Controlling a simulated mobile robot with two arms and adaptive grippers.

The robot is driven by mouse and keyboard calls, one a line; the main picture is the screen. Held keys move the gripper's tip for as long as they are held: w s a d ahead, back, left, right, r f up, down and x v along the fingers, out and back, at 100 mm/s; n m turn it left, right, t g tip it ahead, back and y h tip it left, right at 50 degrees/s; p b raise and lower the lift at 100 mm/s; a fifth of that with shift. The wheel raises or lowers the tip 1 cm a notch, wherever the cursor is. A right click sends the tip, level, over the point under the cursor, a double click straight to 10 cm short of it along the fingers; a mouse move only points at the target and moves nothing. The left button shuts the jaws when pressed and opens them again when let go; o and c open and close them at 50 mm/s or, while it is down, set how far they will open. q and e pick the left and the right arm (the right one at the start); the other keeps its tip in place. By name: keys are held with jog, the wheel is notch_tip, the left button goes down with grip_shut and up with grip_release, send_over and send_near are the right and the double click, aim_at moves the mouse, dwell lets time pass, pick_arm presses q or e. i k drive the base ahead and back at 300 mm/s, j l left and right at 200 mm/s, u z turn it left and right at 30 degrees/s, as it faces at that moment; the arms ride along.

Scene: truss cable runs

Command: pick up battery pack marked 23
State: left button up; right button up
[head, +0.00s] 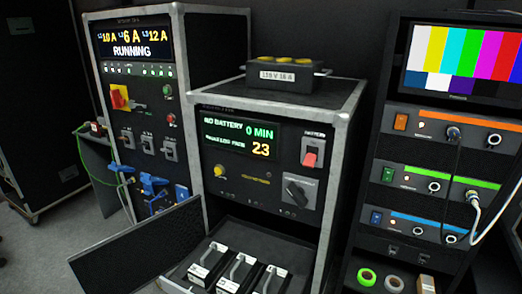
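Three dark battery packs with grey handles and white labels sit side by side in the open bottom bay of the middle cabinet: a left pack (208,263), a middle pack (238,272) and a right pack (271,281). Their labels are too small to read, so I cannot tell which is marked 23. The lower edge of the picture cuts off part of the packs. The cabinet's display (240,138) reads "NO BATTERY 0 MIN" with a large 23 below. Neither of my grippers is in view.
The bay's dark door (135,245) hangs open to the left. A black box with yellow caps (284,73) sits on the cabinet (345,100). A power rack (140,100) stands left. A screen rack (445,150) with cables stands right, with green tape (367,277) below.

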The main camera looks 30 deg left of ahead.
aim_at(237, 278)
jog(key=u, duration=1.15)
